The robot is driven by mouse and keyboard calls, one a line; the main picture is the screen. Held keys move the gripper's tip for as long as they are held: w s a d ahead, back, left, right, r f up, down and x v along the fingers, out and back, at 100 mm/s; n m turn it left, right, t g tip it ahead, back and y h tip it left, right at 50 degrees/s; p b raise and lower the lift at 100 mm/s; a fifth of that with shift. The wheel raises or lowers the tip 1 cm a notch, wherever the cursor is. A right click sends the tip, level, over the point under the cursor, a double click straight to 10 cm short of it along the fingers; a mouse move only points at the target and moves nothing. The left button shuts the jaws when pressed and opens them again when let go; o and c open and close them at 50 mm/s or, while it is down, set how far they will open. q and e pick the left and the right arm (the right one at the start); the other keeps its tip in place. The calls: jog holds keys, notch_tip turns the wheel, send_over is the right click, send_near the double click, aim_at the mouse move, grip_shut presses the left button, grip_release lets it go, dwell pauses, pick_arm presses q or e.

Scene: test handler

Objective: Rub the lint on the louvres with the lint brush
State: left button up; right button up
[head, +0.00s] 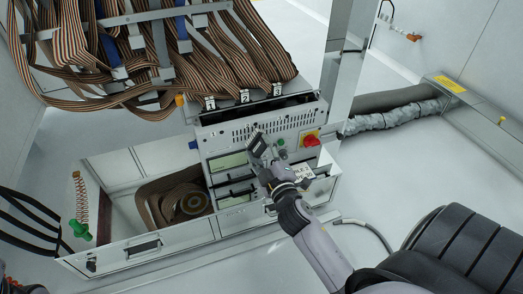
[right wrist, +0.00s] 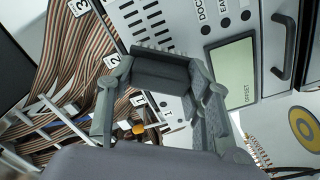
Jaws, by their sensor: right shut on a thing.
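My right gripper (head: 263,160) is in front of the cabinet's control face. It is shut on a dark block with a toothed or bristled edge, which looks like the lint brush (right wrist: 160,72); it also shows dark in the head view (head: 257,144). The louvres (right wrist: 145,20) are rows of dark slots in the grey panel, just beyond the brush in the right wrist view. In the head view the louvres (head: 232,132) lie above and left of the gripper. I cannot tell whether the brush touches the panel. No lint can be made out. My left gripper is not in view.
Brown ribbon cables (head: 200,60) hang above the cabinet, near tags 1, 2 and 3. A red knob (head: 310,141) is right of the gripper. A green-screened module (right wrist: 232,72) with a handle is beside the louvres. An open bay (head: 185,203) holds a reel.

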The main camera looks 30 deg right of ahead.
jog(key=shift+x, duration=1.1)
jog(key=shift+d, duration=0.15)
